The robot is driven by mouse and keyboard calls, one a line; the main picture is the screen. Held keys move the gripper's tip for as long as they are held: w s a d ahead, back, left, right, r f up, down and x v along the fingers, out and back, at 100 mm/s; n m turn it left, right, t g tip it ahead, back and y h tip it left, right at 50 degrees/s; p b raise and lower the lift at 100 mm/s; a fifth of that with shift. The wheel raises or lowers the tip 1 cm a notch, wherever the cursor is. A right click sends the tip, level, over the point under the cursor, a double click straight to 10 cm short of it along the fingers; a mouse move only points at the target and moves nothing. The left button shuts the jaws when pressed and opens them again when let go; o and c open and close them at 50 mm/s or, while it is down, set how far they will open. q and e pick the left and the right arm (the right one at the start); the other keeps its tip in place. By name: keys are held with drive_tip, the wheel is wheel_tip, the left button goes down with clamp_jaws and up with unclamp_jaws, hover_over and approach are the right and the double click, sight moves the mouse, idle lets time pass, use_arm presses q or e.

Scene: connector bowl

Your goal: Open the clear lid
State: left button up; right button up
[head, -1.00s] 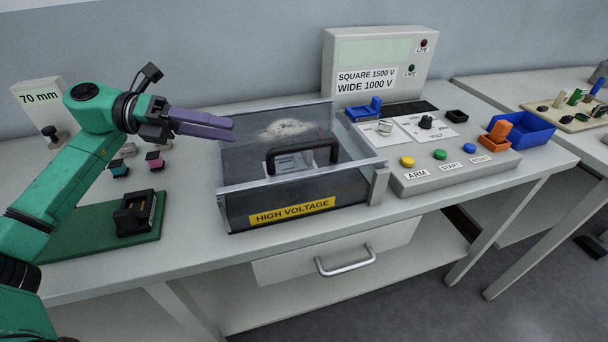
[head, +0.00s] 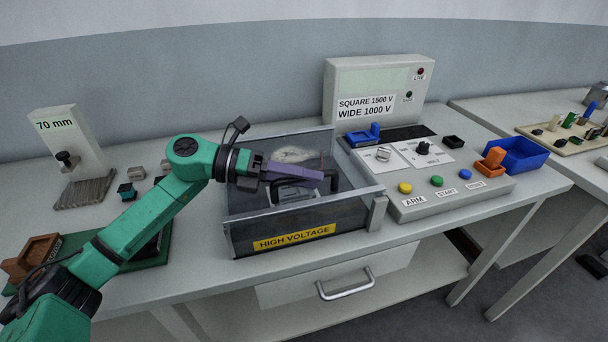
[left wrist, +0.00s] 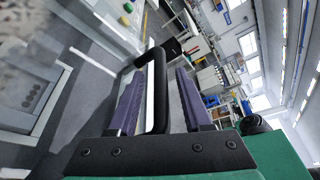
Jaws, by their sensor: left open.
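The clear lid (head: 250,203) is closed flat on the dark box marked HIGH VOLTAGE (head: 294,238). My left gripper (head: 322,178), with purple fingers, is at the handle over the lid. In the left wrist view the handle (left wrist: 160,90) stands between the two open fingers of the gripper (left wrist: 160,76), with a gap visible on its right side. Whether the left finger touches it I cannot tell. My right gripper is out of view.
A control panel with the ARM button (head: 405,188) stands right of the box, with a display unit (head: 378,85) behind. A blue bin (head: 520,155) is farther right. A 70 mm gauge block (head: 68,140) and small connectors (head: 127,190) are at the left.

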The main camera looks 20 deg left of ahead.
use_arm(q)
clamp_jaws()
idle(1.3)
